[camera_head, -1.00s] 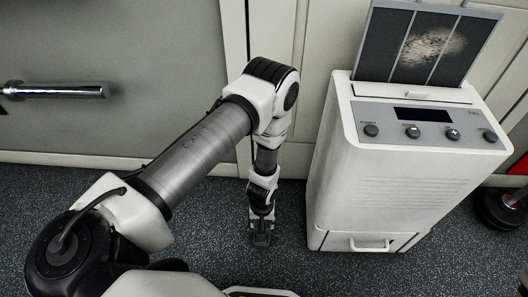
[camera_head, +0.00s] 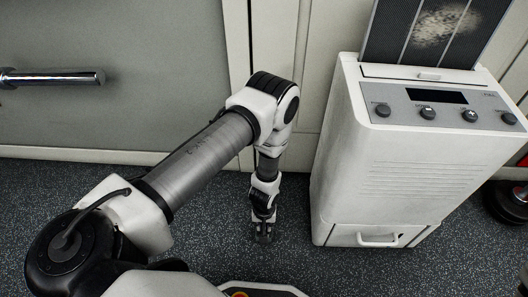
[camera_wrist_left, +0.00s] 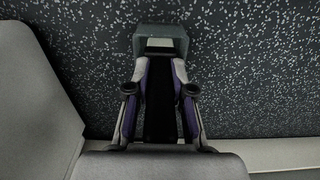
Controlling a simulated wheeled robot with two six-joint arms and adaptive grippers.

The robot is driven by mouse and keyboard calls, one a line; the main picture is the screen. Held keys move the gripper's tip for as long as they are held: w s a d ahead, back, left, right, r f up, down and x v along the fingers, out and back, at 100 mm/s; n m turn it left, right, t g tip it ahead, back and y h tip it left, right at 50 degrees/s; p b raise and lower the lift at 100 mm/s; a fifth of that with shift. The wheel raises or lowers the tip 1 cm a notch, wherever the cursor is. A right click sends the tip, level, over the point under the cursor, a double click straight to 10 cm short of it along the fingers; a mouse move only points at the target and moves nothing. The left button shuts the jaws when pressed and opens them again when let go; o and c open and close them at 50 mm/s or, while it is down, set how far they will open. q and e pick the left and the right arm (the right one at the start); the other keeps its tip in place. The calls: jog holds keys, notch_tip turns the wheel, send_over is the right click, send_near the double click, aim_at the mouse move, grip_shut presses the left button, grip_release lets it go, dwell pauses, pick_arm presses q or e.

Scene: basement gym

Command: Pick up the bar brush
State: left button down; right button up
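My left gripper (camera_head: 263,235) points down near the dark speckled floor, left of the white machine's base. In the left wrist view its two fingers (camera_wrist_left: 160,62) reach toward the floor, one on each side, clearly apart. A dark grey-green block (camera_wrist_left: 160,29) with a paler patch lies across at the fingertips; it may be the bar brush, but I cannot identify it surely. I cannot tell whether the fingers press on it. In the head view the gripper is small and dark, and no separate brush can be made out. My right gripper is not in view.
A white machine (camera_head: 395,170) with a knob panel and a drawer handle stands right of my left arm. A pale wall (camera_head: 110,60) with a chrome bar (camera_head: 55,77) is behind. A dark round weight (camera_head: 508,203) lies at far right. Floor left of the gripper is clear.

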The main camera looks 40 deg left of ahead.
pick_arm(q)
notch_tip(320, 180, up, 11)
jog(key=p, duration=0.6)
jog(key=shift+f, duration=0.15)
jog(key=shift+r+p, duration=2.35)
jog(key=shift+r, duration=0.35)
